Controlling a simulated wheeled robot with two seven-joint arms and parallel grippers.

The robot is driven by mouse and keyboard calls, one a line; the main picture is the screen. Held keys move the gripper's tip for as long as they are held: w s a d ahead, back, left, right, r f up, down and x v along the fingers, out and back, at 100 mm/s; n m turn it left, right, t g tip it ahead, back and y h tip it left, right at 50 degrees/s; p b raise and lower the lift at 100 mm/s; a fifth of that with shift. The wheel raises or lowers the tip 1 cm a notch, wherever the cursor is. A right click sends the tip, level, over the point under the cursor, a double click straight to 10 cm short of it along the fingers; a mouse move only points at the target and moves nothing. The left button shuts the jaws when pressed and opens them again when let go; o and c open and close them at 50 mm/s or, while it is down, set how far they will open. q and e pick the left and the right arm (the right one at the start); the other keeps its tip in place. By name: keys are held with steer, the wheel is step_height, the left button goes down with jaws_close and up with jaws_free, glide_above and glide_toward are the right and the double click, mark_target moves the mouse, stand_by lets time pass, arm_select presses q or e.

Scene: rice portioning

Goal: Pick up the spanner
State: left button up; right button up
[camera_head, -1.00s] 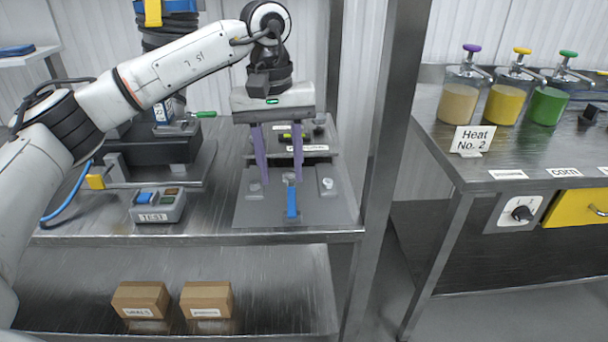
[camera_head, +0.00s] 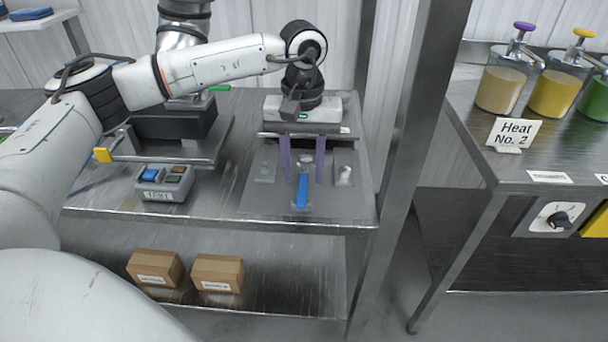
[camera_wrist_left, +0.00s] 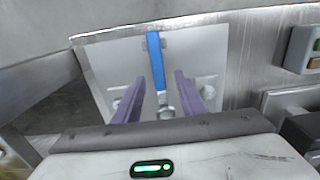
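The spanner (camera_head: 302,189) has a blue handle and a metal head. It lies on a grey plate (camera_head: 262,197) at the front of the metal bench, handle toward the front edge. My left gripper (camera_head: 303,180) points down over the spanner's head end, with purple fingers spread apart on either side of it. In the left wrist view the spanner (camera_wrist_left: 157,62) lies between the two open fingers (camera_wrist_left: 160,98), with a gap on both sides. I cannot tell the exact height of the fingertips above the plate. My right gripper is not in view.
A grey button box (camera_head: 163,182) stands left of the plate. Two cardboard boxes (camera_head: 155,268) sit on the lower shelf. A metal post (camera_head: 408,150) rises just right of the plate. Sauce dispensers (camera_head: 500,90) stand on the right-hand table.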

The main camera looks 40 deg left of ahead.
arm_select(q)
steer(key=shift+f, duration=0.55)
jaws_close()
